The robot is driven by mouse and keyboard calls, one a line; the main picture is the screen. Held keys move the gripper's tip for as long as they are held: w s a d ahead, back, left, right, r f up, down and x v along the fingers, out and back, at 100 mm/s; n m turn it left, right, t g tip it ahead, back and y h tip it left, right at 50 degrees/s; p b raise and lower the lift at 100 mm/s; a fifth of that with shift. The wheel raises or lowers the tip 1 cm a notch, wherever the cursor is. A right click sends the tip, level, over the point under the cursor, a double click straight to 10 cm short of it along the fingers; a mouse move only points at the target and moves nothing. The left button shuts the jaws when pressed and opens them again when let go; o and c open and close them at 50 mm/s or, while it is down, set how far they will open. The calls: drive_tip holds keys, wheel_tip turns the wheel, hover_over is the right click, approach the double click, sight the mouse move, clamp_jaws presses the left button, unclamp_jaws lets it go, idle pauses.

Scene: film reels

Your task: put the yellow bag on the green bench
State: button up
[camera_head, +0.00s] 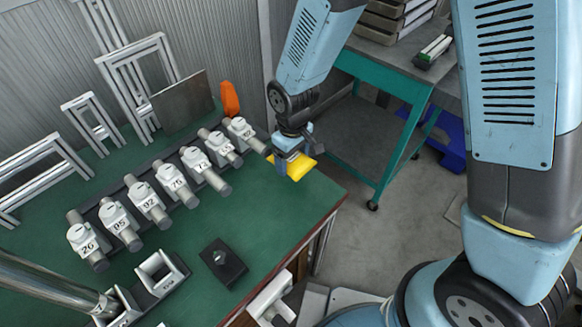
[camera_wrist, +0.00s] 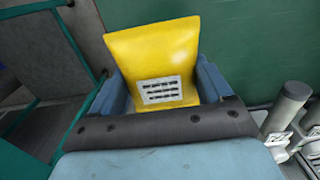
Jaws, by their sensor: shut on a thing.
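The yellow bag (camera_head: 298,168) is at my gripper (camera_head: 290,152), at the right end of the green bench (camera_head: 255,208). In the wrist view, the yellow bag (camera_wrist: 155,55) stands between the two blue fingers of my gripper (camera_wrist: 165,85), with a printed white label on its face. My gripper is shut on it. The green bench top (camera_wrist: 270,35) also shows behind the bag in the wrist view. Whether the bag touches the bench top is unclear.
A row of numbered white-grey parts (camera_head: 175,180) lies on the bench left of the bag. An orange object (camera_head: 230,98) and a grey plate (camera_head: 183,103) stand behind. A dark block (camera_head: 222,262) lies nearer the front. A teal-framed table (camera_head: 385,65) stands at right. Bare bench lies in front of the row.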

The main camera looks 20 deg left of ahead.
drive_tip(key=shift+w+a+f, duration=0.25)
drive_tip(key=shift+a+f, duration=0.65)
drive_tip(key=shift+f, duration=1.7)
drive_tip(key=o, duration=1.1)
drive_tip(key=shift+f, duration=0.1)
wheel_tip(320, 180, up, 12)
drive_tip(key=shift+r, duration=0.1)
drive_tip(key=shift+d+r, duration=0.1)
